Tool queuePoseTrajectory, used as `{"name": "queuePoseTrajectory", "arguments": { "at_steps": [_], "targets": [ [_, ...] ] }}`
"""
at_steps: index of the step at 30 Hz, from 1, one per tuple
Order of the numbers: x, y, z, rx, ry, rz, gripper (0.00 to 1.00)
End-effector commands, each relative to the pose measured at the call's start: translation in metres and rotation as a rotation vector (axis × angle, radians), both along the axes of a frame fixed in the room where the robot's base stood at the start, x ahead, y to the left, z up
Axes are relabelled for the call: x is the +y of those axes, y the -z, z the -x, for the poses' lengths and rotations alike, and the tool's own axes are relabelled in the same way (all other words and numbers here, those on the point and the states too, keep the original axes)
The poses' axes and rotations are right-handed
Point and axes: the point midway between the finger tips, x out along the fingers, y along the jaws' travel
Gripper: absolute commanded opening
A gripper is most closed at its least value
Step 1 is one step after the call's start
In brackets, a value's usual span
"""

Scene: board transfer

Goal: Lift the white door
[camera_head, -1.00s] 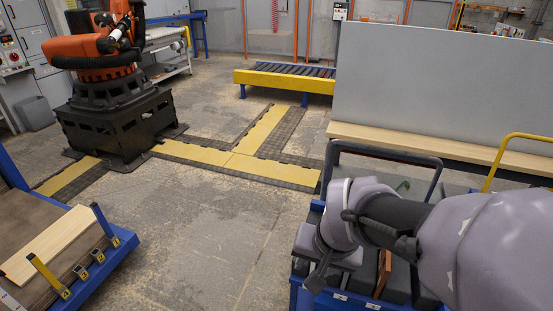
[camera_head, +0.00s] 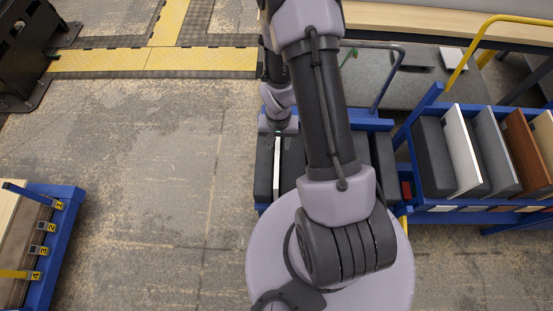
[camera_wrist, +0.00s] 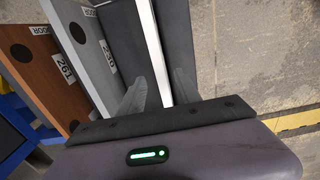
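The white door shows as a thin upright white edge in the wrist view (camera_wrist: 150,45) and in the head view (camera_head: 277,160). It stands in a slot between dark grey padded blocks of a blue rack (camera_head: 368,124). My gripper (camera_wrist: 160,80) is at its edge, with one grey finger on each side. Gaps show between the fingers and the door, so the gripper looks open around it. In the head view my gripper (camera_head: 280,128) is just above the rack, its fingertips mostly hidden.
A grey door (camera_wrist: 85,45) and a brown door (camera_wrist: 40,70), both labelled, stand left of the white door in the wrist view. A second blue rack (camera_head: 440,207) with several boards is at right.

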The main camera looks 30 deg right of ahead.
Motion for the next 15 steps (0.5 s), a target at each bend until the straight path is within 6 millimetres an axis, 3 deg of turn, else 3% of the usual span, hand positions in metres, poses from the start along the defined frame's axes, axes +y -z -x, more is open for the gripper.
{"name": "queuePoseTrajectory", "arguments": {
  "at_steps": [7,12,15],
  "targets": [
    [0.002,0.028,0.001,0.001,0.0,-0.001,0.4],
    [0.003,0.063,0.003,0.001,0.0,-0.001,0.4],
    [0.003,0.067,0.003,-0.001,0.001,0.001,0.4]
  ]
}}
